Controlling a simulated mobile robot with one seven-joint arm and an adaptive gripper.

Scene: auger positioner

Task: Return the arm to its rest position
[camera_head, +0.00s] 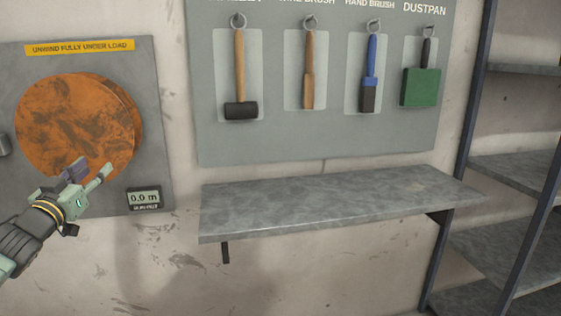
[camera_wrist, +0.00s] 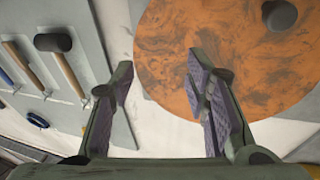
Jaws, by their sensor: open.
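My gripper (camera_head: 91,172) is at the lower left in the head view, in front of the lower part of a rusty orange disc (camera_head: 72,122) on a grey wall panel. Its two fingers are spread with nothing between them. In the wrist view, the open gripper (camera_wrist: 160,85) points towards the wall, with the disc (camera_wrist: 190,60) behind and to the right of the fingers. A dark round knob (camera_wrist: 279,14) shows on the disc there. I cannot tell whether the fingers touch the disc, but they appear apart from it.
A grey shelf (camera_head: 320,205) juts from the wall right of my gripper and looks empty. Above it a tool board (camera_head: 270,150) holds a mallet (camera_head: 240,108), brushes and a dustpan (camera_head: 421,87). A shelving rack (camera_head: 465,130) stands at the right. A display (camera_head: 144,198) reads 0.0 m.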

